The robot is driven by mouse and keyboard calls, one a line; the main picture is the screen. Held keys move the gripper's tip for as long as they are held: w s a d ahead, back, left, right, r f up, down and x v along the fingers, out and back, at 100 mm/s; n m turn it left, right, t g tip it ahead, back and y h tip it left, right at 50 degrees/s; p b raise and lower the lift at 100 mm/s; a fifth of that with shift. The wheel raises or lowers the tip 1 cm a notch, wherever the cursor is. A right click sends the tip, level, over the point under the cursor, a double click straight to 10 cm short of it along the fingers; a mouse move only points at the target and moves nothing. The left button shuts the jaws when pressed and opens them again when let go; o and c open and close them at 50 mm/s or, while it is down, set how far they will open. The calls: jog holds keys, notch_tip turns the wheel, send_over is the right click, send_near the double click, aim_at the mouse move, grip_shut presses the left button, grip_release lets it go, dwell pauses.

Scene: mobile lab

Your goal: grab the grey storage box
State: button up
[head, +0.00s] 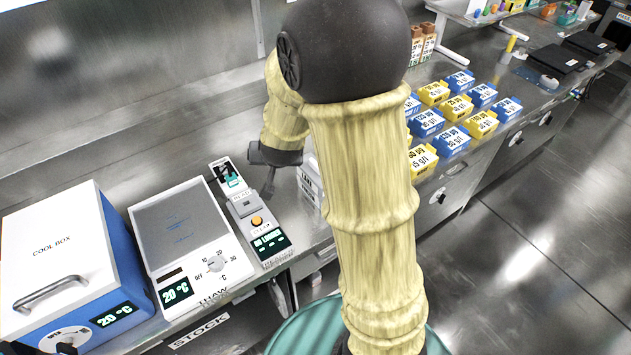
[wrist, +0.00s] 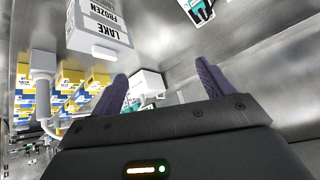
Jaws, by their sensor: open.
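My gripper (head: 269,185) hangs over the bench beside a narrow grey device, its jaws partly hidden by their angle. In the wrist view my gripper (wrist: 162,78) has its two dark fingers apart, with no object held. A pale grey box (wrist: 98,28) with a label reading "LAKE FROZEN" is at the top left of the wrist view, beyond the left finger and apart from it. In the head view a pale box (head: 309,187) stands just right of my gripper, mostly hidden by my arm. I cannot tell for sure that it is the same box.
The narrow device (head: 245,208) has an orange button and small screen. Left of it stand a thaw plate (head: 185,240) and a blue-and-white cool box (head: 60,262). Several yellow and blue boxes (head: 453,140) fill the bench right of my arm. A steel wall rises behind the bench.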

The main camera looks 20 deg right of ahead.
jog(key=w+d+f+m+t+h, duration=0.2)
jog(key=w+d+m+h, duration=0.4)
jog(key=w, duration=0.5)
jog(key=s+d+f+m+g+h, duration=0.2)
jog(key=s+f+m+g+h, duration=0.2)
jog(key=h, duration=0.7)
jog(key=shift+s+m+g, duration=0.7)
jog(key=shift+m+g, duration=0.2)
jog(key=shift+g, duration=0.1)
jog(key=shift+f, duration=0.1)
notch_tip(320, 180, down, 8)
jog(key=d+p, duration=0.1)
jog(key=p, duration=0.1)
jog(key=shift+w+d, duration=0.15)
jog(key=shift+d, duration=0.05)
